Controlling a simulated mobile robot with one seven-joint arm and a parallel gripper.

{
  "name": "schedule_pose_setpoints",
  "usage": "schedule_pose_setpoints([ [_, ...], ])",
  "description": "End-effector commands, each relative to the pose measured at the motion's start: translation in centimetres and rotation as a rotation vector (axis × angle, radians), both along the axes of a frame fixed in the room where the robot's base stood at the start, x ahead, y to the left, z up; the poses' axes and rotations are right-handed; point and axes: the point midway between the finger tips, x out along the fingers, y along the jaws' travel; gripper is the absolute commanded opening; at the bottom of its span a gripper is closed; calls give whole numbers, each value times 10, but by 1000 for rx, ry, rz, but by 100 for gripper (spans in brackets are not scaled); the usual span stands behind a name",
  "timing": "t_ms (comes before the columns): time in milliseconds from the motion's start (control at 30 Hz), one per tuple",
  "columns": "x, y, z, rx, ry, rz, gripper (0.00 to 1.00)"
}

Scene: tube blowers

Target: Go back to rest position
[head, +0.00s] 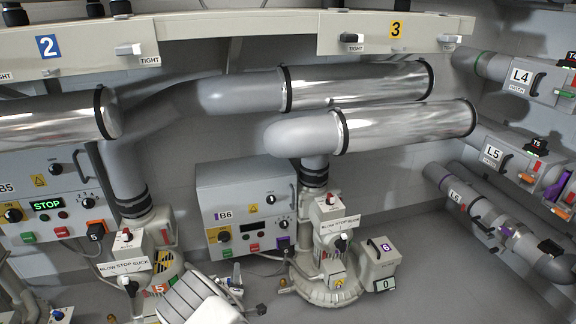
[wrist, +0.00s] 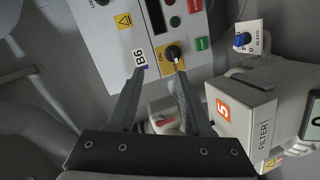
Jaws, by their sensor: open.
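In the wrist view, my gripper (wrist: 160,74) is open, with two dark fingers apart and nothing held between them. Its fingertips point toward the control box marked B6 (wrist: 112,62). Whether a tip touches the knob I cannot tell. The B6 box also shows in the head view (head: 212,180), upright against the wall. A white, ribbed part of my arm shows at the head view's bottom edge; the fingertips are not clear there.
A blower base (head: 318,285) with a BLOW STOP SUCK lever box stands right of the B6 box. Another blower base (head: 150,240) stands left. Large silver tubes (head: 400,128) run above. A filter box (wrist: 240,112) with an orange 5 is close on the gripper's right.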

Motion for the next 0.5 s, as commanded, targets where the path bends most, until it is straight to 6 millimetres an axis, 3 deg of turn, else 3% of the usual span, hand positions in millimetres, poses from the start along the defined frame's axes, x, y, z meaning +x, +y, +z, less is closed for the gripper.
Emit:
schedule_pose_setpoints([
  [33, 11, -2, 20, 48, 31, -27, 50],
  [200, 34, -14, 70, 187, 149, -98, 50],
  [500, 49, -47, 165, 424, 335, -203, 50],
])
